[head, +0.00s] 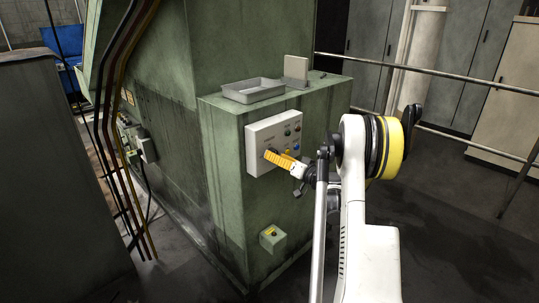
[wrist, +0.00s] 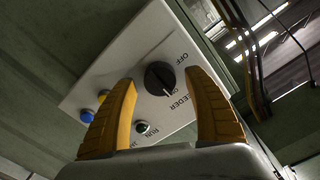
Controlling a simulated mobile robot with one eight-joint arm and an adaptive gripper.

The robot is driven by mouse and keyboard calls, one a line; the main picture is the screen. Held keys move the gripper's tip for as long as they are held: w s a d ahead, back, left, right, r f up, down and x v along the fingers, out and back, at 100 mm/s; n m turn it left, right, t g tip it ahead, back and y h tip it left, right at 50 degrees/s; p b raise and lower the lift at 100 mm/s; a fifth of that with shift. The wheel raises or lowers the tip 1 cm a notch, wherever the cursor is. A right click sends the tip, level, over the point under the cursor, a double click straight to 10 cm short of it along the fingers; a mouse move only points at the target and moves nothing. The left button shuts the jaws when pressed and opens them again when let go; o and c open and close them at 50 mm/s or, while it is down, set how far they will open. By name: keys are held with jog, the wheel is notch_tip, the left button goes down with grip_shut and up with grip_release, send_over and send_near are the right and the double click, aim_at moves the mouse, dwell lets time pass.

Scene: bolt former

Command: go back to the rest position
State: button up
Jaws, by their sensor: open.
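My gripper (wrist: 162,115) has yellow fingers and is open in the wrist view, with the fingers apart and nothing held between them. A white control panel (wrist: 100,90) lies in front of it, with a black rotary knob (wrist: 160,78) marked OFF and with "FEEDER" partly readable. The knob shows in the gap between the fingers, and I cannot tell whether they touch it. In the head view my gripper (head: 270,157) reaches left to the panel (head: 259,134) on the green machine (head: 222,150); its fingertips cover the knob area.
A grey tray (head: 253,97) sits on the machine ledge. A small box (head: 272,237) is mounted lower down. A rail (head: 440,72) runs behind; the floor at right (head: 455,240) is clear.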

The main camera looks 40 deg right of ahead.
grip_shut()
jog(key=shift+s, duration=0.1)
jog(key=shift+r, duration=0.15)
jog(key=n+b, duration=0.2)
jog(key=n, duration=0.9)
jog(key=shift+b, duration=0.3)
jog(key=shift+c, duration=1)
grip_release()
jog(key=shift+o, duration=1)
jog(key=shift+w+f, duration=0.2)
jog(key=shift+w, duration=0.05)
jog(key=shift+s, duration=0.1)
